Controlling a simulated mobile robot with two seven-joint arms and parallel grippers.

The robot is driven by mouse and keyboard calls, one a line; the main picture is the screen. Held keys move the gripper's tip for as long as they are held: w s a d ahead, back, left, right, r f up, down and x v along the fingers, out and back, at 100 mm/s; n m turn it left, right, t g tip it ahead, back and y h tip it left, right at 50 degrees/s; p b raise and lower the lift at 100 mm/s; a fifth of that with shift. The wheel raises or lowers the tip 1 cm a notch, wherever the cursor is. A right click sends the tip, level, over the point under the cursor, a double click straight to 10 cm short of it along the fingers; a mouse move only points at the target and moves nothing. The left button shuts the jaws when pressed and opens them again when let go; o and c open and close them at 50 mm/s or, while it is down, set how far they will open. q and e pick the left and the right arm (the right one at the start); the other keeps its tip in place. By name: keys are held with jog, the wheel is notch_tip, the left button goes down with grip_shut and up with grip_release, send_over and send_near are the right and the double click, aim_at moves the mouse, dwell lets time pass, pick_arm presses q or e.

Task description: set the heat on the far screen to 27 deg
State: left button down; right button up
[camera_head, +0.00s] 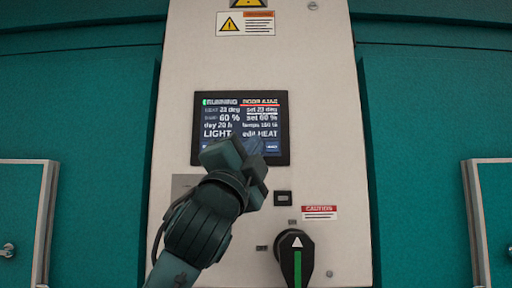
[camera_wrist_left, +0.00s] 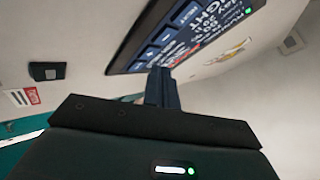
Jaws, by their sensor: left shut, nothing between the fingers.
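The dark screen (camera_head: 240,108) is on a pale panel (camera_head: 330,130). It shows a green mark by "RUNNING", a red-underlined line that seems to read "DOOR AJAR", "LIGHT", and "edit HEAT" at lower right. The temperature digits are too small to read surely. My left gripper (camera_head: 254,147) is shut and empty, in front of the screen's lower middle, hiding part of its bottom row. In the left wrist view the shut fingers (camera_wrist_left: 162,82) point at the screen (camera_wrist_left: 185,35) near its row of keys. I cannot tell whether they touch it. My right gripper is not in view.
Below the screen are a small black switch (camera_head: 283,198), a red caution label (camera_head: 319,212) and a black rotary knob (camera_head: 295,258) with a green stripe. A warning label (camera_head: 245,23) is above. Teal walls (camera_head: 430,110) flank the panel.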

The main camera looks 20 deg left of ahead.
pick_arm(q)
jog(key=shift+w, duration=0.15)
jog(key=shift+w+a, duration=0.1)
jog(key=shift+w, duration=0.2)
jog(key=shift+w+a+p, duration=0.1)
jog(key=shift+w+p, duration=0.15)
jog(key=shift+p, duration=0.05)
dwell(0.7)
jog(key=shift+s, duration=0.1)
dwell(0.4)
jog(key=shift+s+d, duration=0.2)
jog(key=shift+s, duration=0.4)
jog(key=s, duration=0.2)
jog(key=s+d, duration=0.1)
jog(key=s, duration=0.1)
jog(key=shift+s+d+b, duration=0.2)
jog(key=shift+s+b, duration=0.15)
jog(key=shift+s, duration=0.05)
dwell(2.1)
